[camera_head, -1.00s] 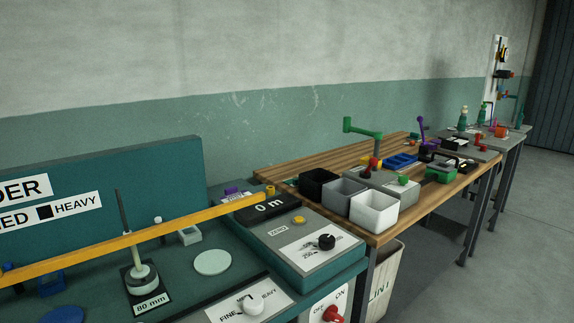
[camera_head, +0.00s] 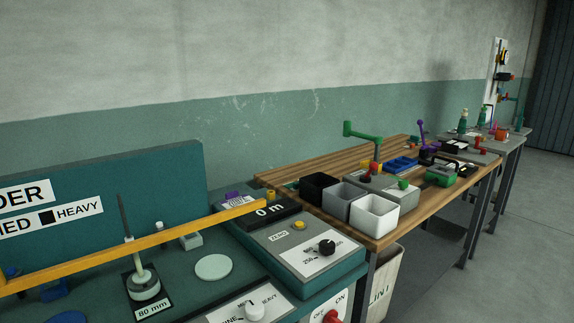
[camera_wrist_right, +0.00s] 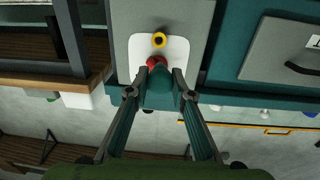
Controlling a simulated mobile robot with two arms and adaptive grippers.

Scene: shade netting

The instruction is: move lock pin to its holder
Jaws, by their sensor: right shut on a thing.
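In the right wrist view, my right gripper (camera_wrist_right: 163,72) is shut at a red piece (camera_wrist_right: 155,61) that may be the lock pin; the fingertips hide most of it. The red piece is in front of a white plate (camera_wrist_right: 177,46). Whether this ring is the holder, I cannot tell. In the head view, a red knob (camera_head: 333,316) shows at the bottom edge by the ON/OFF plate, cut off by the frame. My left gripper is not in view.
In the head view, a long yellow bar (camera_head: 150,240) crosses the teal bench. A grey control box (camera_head: 295,245) with a black knob stands at its right end. Open bins (camera_head: 373,218) stand on the wooden table beyond. Open floor (camera_head: 500,240) lies at the right.

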